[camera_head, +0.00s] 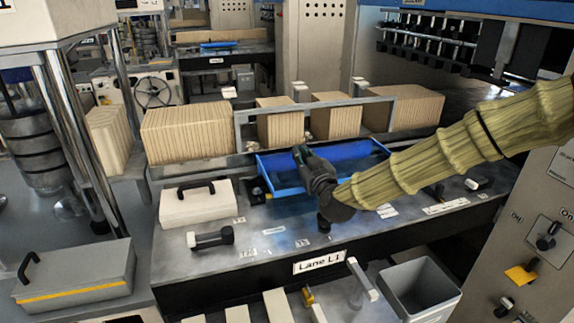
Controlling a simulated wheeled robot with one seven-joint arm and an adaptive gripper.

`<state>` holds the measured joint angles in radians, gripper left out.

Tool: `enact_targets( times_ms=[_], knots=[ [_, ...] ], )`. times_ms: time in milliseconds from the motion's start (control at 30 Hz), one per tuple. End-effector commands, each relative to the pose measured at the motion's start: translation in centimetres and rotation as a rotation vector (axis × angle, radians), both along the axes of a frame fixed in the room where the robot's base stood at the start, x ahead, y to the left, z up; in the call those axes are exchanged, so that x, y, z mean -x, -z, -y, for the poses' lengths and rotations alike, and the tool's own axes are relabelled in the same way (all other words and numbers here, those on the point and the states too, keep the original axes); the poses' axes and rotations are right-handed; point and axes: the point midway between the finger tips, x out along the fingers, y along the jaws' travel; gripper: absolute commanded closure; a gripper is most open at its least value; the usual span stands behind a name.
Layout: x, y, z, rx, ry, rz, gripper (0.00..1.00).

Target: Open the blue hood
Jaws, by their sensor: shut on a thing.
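The blue hood (345,152) is on the metal bench labelled Lane L1, in the middle of the camera_head view. Its blue top edge and a lower blue left part show; my gripper and sleeved arm cover much of its front. My gripper (302,157) is at the hood's left-middle, shut on part of it. The exact spot of the grip is hidden by the fingers. The hood looks tilted, but how far it stands open is hard to tell.
Behind the hood stands a grey metal frame (240,130) with stacks of brown board (186,132). Left on the bench are a white lidded box (198,207) and a black-and-white handle (211,238). A grey bin (420,290) stands in front. A control panel (545,240) is at right.

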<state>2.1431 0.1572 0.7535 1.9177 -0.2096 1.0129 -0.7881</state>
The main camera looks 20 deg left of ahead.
Motion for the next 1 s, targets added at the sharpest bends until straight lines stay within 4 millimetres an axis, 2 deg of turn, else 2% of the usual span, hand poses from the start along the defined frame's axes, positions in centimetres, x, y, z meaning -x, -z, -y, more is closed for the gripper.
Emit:
enact_targets(
  times_ms=[67,400,600,800,1000],
  knots=[
    [-1.6,0.8,2.4,0.002,0.007,0.002,1.0],
    [-8.3,0.9,12.5,0.001,0.006,0.0,1.0],
    [-11.9,0.8,17.8,0.002,0.006,-0.002,1.0],
    [-14.5,0.7,21.7,0.001,0.005,-0.004,1.0],
    [-16.0,0.6,23.8,0.003,0.002,-0.006,1.0]
  ],
)
